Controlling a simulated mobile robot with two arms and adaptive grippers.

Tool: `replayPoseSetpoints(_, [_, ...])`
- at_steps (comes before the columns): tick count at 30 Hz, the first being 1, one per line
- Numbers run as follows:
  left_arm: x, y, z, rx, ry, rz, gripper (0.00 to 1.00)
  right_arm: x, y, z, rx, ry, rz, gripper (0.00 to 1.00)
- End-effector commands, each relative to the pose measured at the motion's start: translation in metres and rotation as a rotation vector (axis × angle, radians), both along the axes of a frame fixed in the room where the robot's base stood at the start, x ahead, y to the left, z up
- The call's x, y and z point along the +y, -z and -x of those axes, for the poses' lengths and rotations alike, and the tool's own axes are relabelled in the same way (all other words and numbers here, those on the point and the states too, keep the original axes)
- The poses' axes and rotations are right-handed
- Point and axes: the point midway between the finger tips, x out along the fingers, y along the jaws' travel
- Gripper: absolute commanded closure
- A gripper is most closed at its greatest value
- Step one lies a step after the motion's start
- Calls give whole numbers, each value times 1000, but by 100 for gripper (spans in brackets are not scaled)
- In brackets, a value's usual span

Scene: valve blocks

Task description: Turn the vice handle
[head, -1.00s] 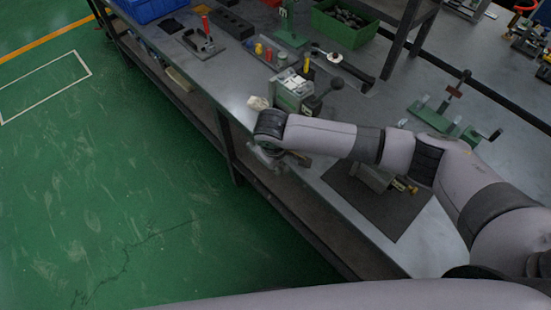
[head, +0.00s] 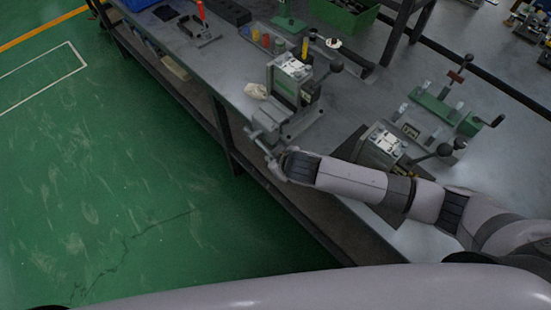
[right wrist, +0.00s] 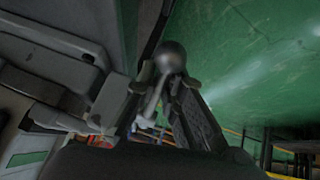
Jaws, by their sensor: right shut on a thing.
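The grey-green vice (head: 284,93) stands on the bench near its front edge. Its handle (head: 262,141) is at the front, over the edge. In the right wrist view the handle is a thin bar with a round ball end (right wrist: 171,54), and the grey vice body (right wrist: 60,45) fills the left. My right gripper (right wrist: 168,88) is shut on the handle, its fingers on both sides of the bar just below the ball. In the head view the right gripper (head: 273,166) is small and partly hidden by its wrist. My left gripper is not in view.
A pale crumpled piece (head: 257,91) lies left of the vice. A block with a black ball lever (head: 383,147) stands on a dark mat behind my right forearm. A green fixture (head: 445,108) is farther right. Green floor lies open in front of the bench.

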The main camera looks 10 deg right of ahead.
Motion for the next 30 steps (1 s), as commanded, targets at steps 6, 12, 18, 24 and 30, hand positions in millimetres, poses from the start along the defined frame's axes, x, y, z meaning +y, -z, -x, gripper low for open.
replayPoseSetpoints(6, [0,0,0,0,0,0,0,0,-1,-1,-4,3,-3,100])
replayPoseSetpoints(12, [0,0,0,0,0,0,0,0,-1,-1,-3,3,-2,85])
replayPoseSetpoints(18, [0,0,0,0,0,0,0,0,0,-1,-2,2,-2,72])
replayPoseSetpoints(24, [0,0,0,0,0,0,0,0,0,0,-1,1,-1,69])
replayPoseSetpoints(30, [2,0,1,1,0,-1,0,-1,-3,2,-1,1,-1,69])
